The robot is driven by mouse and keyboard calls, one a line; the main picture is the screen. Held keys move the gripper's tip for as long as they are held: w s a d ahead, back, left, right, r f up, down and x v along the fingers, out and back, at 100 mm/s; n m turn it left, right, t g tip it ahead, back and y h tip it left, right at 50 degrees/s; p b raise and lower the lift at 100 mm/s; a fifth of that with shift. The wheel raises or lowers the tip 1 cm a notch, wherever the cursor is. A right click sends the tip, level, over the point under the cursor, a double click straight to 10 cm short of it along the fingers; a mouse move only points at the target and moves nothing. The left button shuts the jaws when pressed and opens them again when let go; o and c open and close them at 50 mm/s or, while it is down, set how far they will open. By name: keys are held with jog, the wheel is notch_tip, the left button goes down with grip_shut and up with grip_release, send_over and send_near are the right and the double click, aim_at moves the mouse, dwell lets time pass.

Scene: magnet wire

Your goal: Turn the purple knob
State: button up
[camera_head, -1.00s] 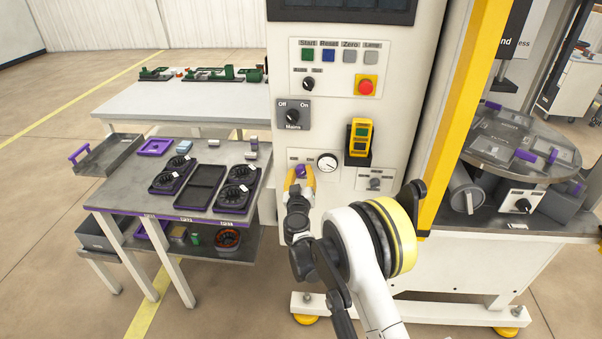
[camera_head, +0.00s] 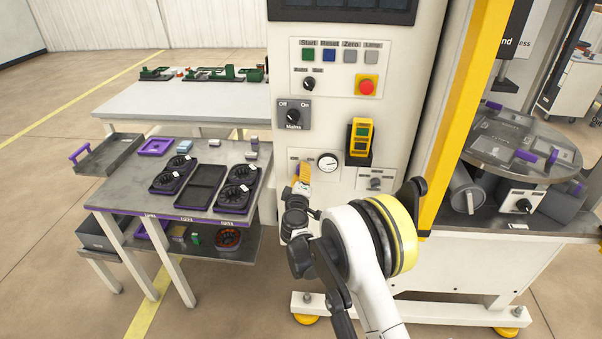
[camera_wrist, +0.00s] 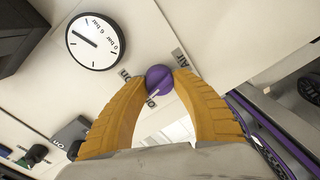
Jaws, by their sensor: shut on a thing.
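The purple knob (camera_wrist: 159,79) is on the pale panel, between my two yellow fingertips in the wrist view. A label reading "Air" is beside it, with smaller labels partly covered by my fingers. My gripper (camera_wrist: 160,82) is shut on the knob, one finger on each side. In the head view my gripper (camera_head: 304,168) is at the lower part of the machine's front panel, left of and below the round gauge (camera_head: 328,162). Its yellow fingers show nearly edge-on there and hide the knob.
A yellow handheld device (camera_head: 361,137) sits right of the gauge, above a small dark switch (camera_head: 375,183). The Mains switch (camera_head: 293,117) and red stop button (camera_head: 366,87) are higher up. A grey table (camera_head: 115,188) with black trays stands to the left.

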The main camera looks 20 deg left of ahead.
jog(key=n, duration=0.5)
jog(key=shift+h, duration=0.3)
jog(key=shift+n, duration=0.4)
jog(key=o, duration=1.2)
jog(key=v, duration=1.2)
